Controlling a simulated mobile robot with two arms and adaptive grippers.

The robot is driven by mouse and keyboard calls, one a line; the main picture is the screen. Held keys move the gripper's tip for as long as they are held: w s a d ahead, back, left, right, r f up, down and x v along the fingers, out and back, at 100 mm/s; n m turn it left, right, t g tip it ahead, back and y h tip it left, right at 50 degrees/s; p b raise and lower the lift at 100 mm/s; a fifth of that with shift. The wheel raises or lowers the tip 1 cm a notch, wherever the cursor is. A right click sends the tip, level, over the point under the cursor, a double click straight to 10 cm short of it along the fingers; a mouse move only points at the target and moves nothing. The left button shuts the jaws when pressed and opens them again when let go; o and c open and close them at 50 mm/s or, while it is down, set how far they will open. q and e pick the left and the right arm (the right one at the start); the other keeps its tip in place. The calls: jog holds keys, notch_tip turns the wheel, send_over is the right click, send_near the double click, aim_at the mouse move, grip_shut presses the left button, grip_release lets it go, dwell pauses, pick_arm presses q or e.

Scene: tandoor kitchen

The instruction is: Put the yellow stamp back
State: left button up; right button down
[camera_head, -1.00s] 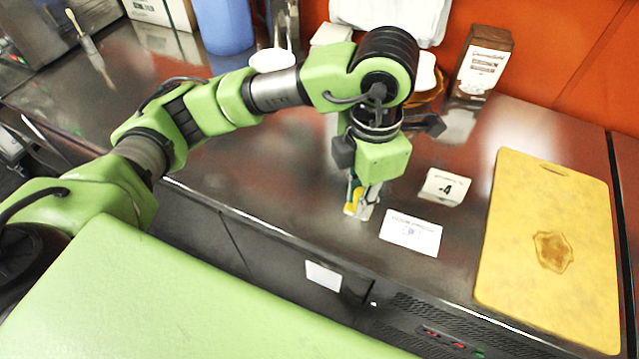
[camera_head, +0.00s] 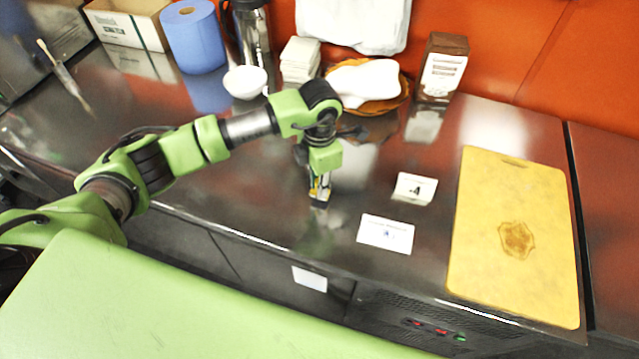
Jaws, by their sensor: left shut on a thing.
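My left gripper (camera_head: 319,186) points down over the steel counter (camera_head: 235,190), left of the small cards. It is shut on a small upright thing with yellow on it, which looks like the yellow stamp (camera_head: 321,190). The fingers hide much of it. I cannot tell whether its lower end touches the counter. My right gripper is not in view.
A white card (camera_head: 385,234) lies flat, and a small "4" card (camera_head: 414,189) stands behind it. A yellow cutting board (camera_head: 480,270) with a brown mark lies at right. Behind are a wicker tray (camera_head: 404,97), brown carton (camera_head: 443,68), white bowl (camera_head: 245,82) and blue roll (camera_head: 193,37).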

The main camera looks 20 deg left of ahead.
pick_arm(q)
jog(key=shift+f+p, duration=0.3)
jog(key=shift+f, duration=0.55)
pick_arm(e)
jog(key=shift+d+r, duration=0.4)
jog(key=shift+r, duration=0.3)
pick_arm(q)
jog(key=shift+f, duration=0.15)
jog(key=o, duration=0.9)
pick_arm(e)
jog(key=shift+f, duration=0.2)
